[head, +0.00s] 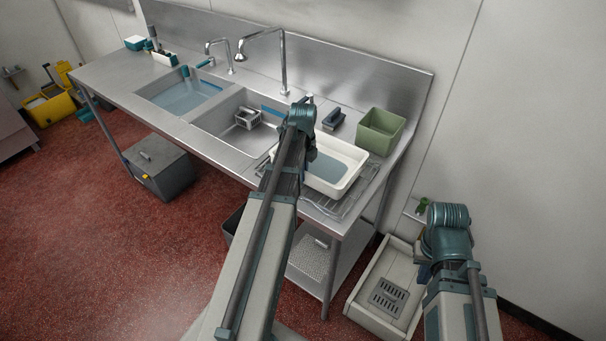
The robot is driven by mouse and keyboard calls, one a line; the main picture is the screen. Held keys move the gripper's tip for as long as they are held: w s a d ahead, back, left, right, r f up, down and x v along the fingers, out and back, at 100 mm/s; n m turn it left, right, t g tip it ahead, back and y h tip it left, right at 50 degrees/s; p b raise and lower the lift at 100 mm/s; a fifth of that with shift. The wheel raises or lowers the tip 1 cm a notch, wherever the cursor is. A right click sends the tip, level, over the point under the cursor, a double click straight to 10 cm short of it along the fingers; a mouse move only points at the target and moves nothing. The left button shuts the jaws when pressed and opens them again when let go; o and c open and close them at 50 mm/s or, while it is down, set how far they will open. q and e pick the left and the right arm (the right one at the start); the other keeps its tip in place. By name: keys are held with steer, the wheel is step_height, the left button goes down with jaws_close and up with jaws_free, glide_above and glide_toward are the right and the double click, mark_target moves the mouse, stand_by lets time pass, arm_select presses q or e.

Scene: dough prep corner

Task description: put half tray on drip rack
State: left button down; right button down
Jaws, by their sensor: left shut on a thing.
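The half tray (350,152), a white rectangular tub with a grey-blue inside, is over the wire drip rack (327,206) at the right end of the steel counter. The rack shows along its front and right sides; I cannot tell whether the tray touches it everywhere. My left gripper (311,154) is at the tray's left rim and shut on it, with its fingertips mostly hidden by my own wrist. My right gripper (424,271) is low at the right, away from the tray; its fingers are largely hidden by my arm.
A green bin (380,132) stands close behind the tray, with a dark-handled brush (333,119) to its left. Two sink basins (183,95) lie to the left under tall taps (283,65). A cream floor unit with a grate (388,297) stands below right.

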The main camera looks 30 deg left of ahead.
arm_select(q)
steer(key=c, duration=1)
jaws_free()
steer(key=shift+r, duration=0.15)
step_height(320, 180, up, 12)
steer(key=p, duration=1.2)
steer(key=shift+p, duration=0.3)
